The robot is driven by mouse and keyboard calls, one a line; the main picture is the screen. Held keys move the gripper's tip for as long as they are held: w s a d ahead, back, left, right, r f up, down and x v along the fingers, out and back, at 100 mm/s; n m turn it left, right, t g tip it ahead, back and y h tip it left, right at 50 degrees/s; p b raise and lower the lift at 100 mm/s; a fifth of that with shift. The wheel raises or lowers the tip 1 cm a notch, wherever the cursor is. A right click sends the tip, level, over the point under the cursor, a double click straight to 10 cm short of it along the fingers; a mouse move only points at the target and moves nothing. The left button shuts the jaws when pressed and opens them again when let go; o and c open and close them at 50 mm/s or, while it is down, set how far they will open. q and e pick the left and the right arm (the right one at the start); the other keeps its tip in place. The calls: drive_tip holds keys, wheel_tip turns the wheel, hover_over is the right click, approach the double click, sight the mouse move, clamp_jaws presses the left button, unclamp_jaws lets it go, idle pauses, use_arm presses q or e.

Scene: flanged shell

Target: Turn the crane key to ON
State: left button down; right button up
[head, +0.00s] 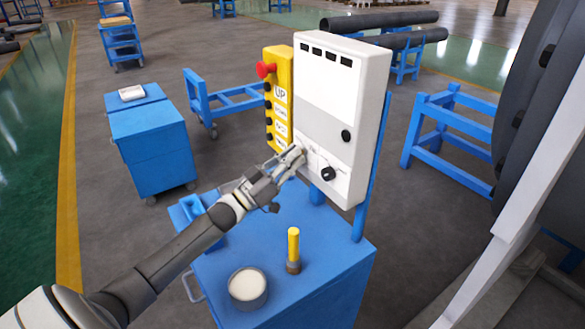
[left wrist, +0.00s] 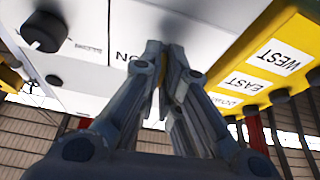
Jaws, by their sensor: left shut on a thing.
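The white control box (head: 338,110) stands upright on the blue cart. My left gripper (head: 296,155) reaches its lower left front, and its fingertips are shut on the crane key. In the left wrist view the fingers (left wrist: 166,55) meet at the white panel (left wrist: 100,100), beside an upside-down ON label (left wrist: 128,56). The key is almost wholly hidden; a thin yellowish sliver shows between the fingertips. Which way the key points cannot be told. A black knob (head: 328,174) sits to the right on the box and shows in the left wrist view (left wrist: 45,32). My right gripper is out of view.
A yellow button pendant (head: 280,95) with a red stop button (head: 265,70) stands left of the box, close to my left gripper. A tin (head: 247,285) and a yellow-topped tool (head: 293,250) stand on the cart (head: 335,262). A blue cabinet (head: 150,150) stands left.

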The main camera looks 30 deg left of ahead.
use_arm(q)
drive_tip(key=m+g+h+b, duration=0.1)
drive_tip(key=m+b, duration=0.1)
drive_tip(key=m, duration=0.2)
drive_tip(key=m+g+h+b, duration=0.1)
drive_tip(key=m+h+b, duration=0.1)
drive_tip(key=m, duration=0.3)
drive_tip(key=m+g+h+b, duration=0.2)
drive_tip(key=m, duration=0.3)
drive_tip(key=shift+w+a+r, duration=0.1)
drive_tip(key=shift+a, duration=0.15)
drive_tip(key=shift+g+h, duration=0.3)
drive_tip(key=shift+h, duration=0.1)
drive_tip(key=c, duration=1.6)
unclamp_jaws()
drive_tip(key=shift+c, duration=0.2)
drive_tip(key=v, duration=1.2)
